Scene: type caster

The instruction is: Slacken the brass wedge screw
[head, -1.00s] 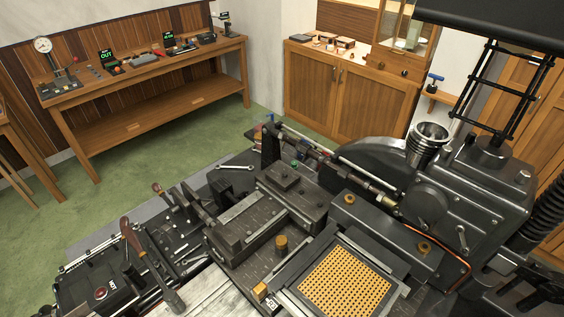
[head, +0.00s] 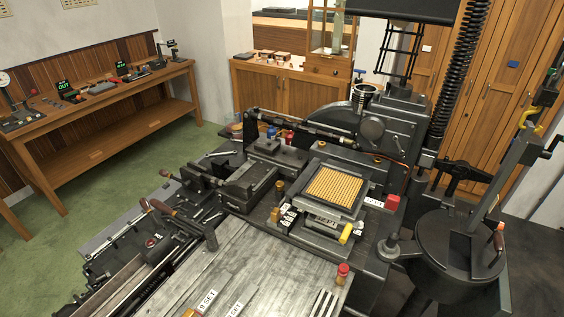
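The dark casting machine fills the middle of the head view. A small upright brass-coloured knob (head: 280,187) stands beside the square gold-grid case (head: 333,188), near its back left. A second brass-coloured piece (head: 275,215) sits lower, by the case's front left. I cannot tell which of these is the brass wedge screw, nor how tight either one is. Neither of my grippers shows in this view.
A grey metal table (head: 250,265) with lettered tags lies in front. A red-topped knob (head: 342,270) stands at its right edge. A round black pot (head: 460,245) stands at the right. A wooden bench (head: 100,125) stands at the left; green floor lies between.

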